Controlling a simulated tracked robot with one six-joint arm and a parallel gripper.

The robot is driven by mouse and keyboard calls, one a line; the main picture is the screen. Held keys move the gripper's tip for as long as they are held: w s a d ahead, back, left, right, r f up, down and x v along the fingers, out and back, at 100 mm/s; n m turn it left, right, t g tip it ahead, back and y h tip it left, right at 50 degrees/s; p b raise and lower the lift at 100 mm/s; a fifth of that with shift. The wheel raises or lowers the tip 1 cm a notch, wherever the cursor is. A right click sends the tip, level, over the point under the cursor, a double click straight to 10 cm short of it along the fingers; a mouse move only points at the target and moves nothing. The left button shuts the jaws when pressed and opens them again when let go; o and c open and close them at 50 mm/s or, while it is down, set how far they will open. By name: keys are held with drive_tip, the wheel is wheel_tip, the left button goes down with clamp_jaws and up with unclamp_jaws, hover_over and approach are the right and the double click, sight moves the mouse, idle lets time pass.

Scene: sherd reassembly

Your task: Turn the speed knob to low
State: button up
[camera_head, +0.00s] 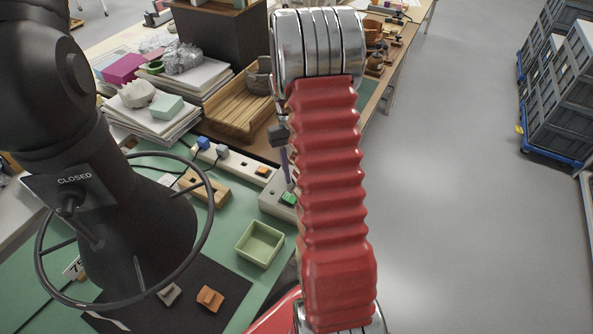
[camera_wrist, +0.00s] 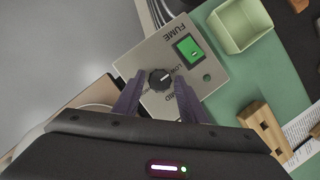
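A lit green switch (camera_wrist: 189,49) is on the same panel. In the head view the control box (camera_head: 273,203) is partly hidden behind my red-sleeved arm, as is most of the gripper.
A pale green tray (camera_head: 260,243) and a wooden block (camera_head: 206,188) stand near the box on the green mat. A large black fixture with a wheel (camera_head: 207,215) marked CLOSED stands at left. A power strip (camera_head: 235,163) and wooden tray (camera_head: 235,108) lie behind.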

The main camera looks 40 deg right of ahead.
drive_tip(key=shift+o, duration=0.8)
drive_tip(key=shift+r, duration=0.1)
drive_tip(key=v, duration=1.3)
drive_tip(key=shift+w+r, duration=0.2)
drive_tip(key=shift+w, duration=0.05)
drive_tip(key=shift+s, duration=0.15)
